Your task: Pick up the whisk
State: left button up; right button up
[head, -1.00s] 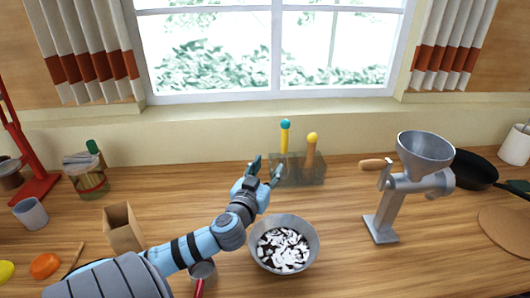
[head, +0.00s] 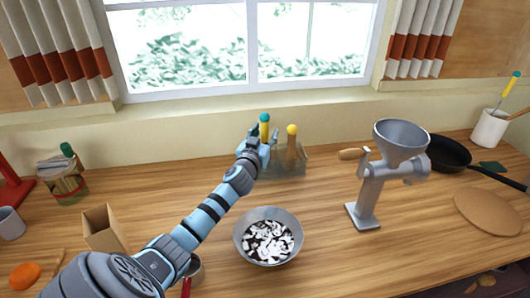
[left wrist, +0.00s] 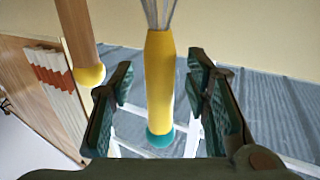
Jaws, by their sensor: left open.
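The whisk (head: 264,128) has a yellow handle with a teal end and stands handle-up in a grey holder (head: 293,172) by the window wall. In the left wrist view its handle (left wrist: 159,90) and some wires show. My left gripper (head: 264,136) is at the handle. In the left wrist view the open fingers (left wrist: 160,82) are on either side of the handle, with gaps showing. The whisk's lower part is hidden in the head view. My right gripper is not in view.
A wooden-handled tool with a yellow end (head: 291,142) stands close beside the whisk. A bowl of dark and white pieces (head: 268,238), a metal grinder (head: 372,190) and a black pan (head: 447,152) stand to the right. A paper bag (head: 105,230) is at left.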

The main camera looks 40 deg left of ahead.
pick_arm(q)
jog(key=shift+s, duration=0.1)
grip_shut()
jog(key=shift+r, duration=0.1)
